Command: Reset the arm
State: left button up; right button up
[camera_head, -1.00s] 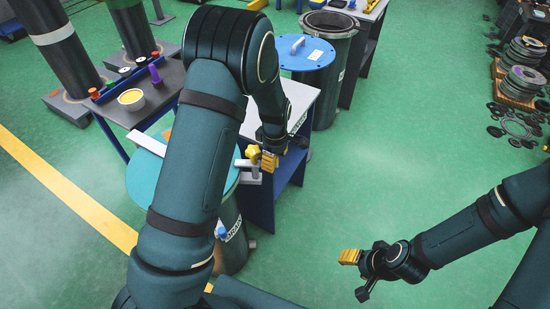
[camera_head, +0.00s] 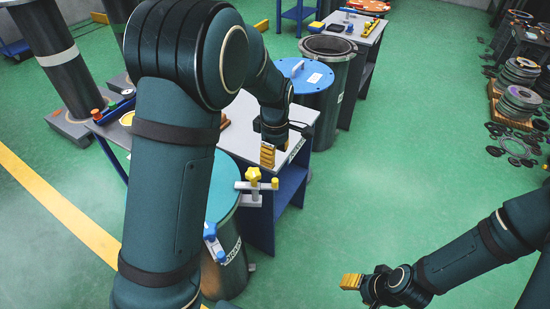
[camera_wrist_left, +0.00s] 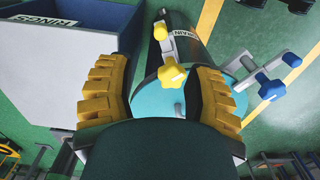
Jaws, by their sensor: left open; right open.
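My left gripper (camera_head: 268,155) has yellow fingers and is above and beyond the near flanged cylinder's clamp in the head view. In the left wrist view its fingers (camera_wrist_left: 160,70) are spread apart with nothing between them. The cylinder's teal lid (camera_head: 222,195) is partly hidden by my left arm. A clamp with a yellow star knob (camera_head: 253,175) sits at the lid's edge, apart from the fingers. A blue-knobbed clamp (camera_head: 211,233) is at its front edge. My right gripper (camera_head: 350,282) hangs empty over the floor at lower right, its fingers small in view.
A blue-sided cart (camera_head: 290,188) with a grey top stands just behind the near cylinder. A blue-lidded cylinder (camera_head: 306,76) and an open cylinder (camera_head: 328,46) stand farther back. Stacked rings (camera_head: 520,100) lie at the right. The green floor (camera_head: 410,150) between is clear.

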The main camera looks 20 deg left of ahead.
pick_arm(q)
jog(key=shift+f, duration=0.1)
dwell(0.3)
jog(key=s+f+m, duration=0.1)
jog(key=f, duration=0.1)
jog(key=s+d+f+m, duration=0.1)
jog(key=f, duration=0.2)
jog(key=s+f+m, duration=0.1)
jog(key=f, duration=0.2)
jog(key=shift+s+d+f+m+h, duration=0.15)
jog(key=shift+s+d+m+h, duration=0.05)
jog(key=shift+s+m+h, duration=0.1)
jog(key=s+d+f+m+h, duration=0.1)
jog(key=s+d+f+m, duration=0.4)
jog(key=s, duration=0.3)
jog(key=s+d+f+m+t+h, duration=0.1)
jog(key=s+d+f+m+h, duration=0.1)
jog(key=s+d+f+m, duration=0.2)
jog(key=s+f+m, duration=0.2)
jog(key=s, duration=0.2)
jog(key=shift+s+d+f+t, duration=0.15)
jog(key=shift+d+f+t, duration=0.15)
jog(key=shift+d+f, duration=0.05)
